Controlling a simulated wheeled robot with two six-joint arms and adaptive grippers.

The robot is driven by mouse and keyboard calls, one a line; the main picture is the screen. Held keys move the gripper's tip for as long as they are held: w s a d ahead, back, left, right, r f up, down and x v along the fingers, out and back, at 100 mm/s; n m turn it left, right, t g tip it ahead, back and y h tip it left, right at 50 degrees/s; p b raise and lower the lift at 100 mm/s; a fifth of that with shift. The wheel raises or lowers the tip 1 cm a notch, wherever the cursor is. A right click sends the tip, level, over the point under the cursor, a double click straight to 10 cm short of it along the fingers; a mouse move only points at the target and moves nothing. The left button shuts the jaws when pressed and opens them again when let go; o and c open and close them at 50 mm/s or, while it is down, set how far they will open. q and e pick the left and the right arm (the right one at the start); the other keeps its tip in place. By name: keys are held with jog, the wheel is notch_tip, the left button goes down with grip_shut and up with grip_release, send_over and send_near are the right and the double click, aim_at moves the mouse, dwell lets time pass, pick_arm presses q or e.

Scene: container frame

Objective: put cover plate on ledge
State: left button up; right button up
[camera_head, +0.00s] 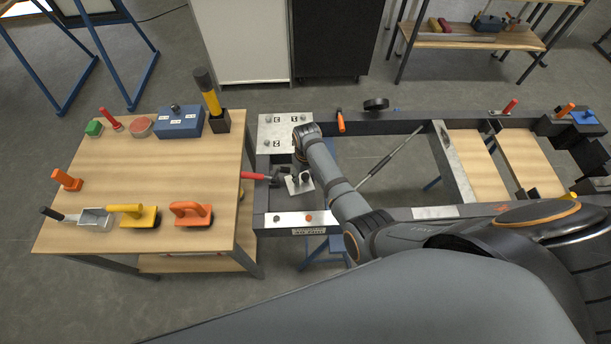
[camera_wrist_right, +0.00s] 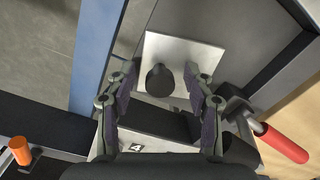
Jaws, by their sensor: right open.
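The cover plate is a square pale metal plate (camera_head: 306,186) with a black knob, by the left end of the dark frame. In the right wrist view the plate (camera_wrist_right: 208,53) shows with its knob (camera_wrist_right: 160,82) upright in the middle. My right gripper (camera_head: 298,177) is over the plate. In the right wrist view its open fingers (camera_wrist_right: 159,72) stand on either side of the knob, with a gap on each side. I cannot tell for sure which surface is the ledge. My left gripper is not in view.
A numbered metal plate (camera_head: 285,121) covers the frame's far left corner. A red-handled tool (camera_head: 254,176) lies close left of the cover plate; its handle (camera_wrist_right: 283,143) shows in the wrist view. A wooden table (camera_head: 190,168) with several tools stands left. A grey rod (camera_head: 388,160) leans across the frame.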

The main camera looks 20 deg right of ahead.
notch_tip(320, 180, up, 12)
dwell(0.4)
jog(key=shift+d, duration=0.1)
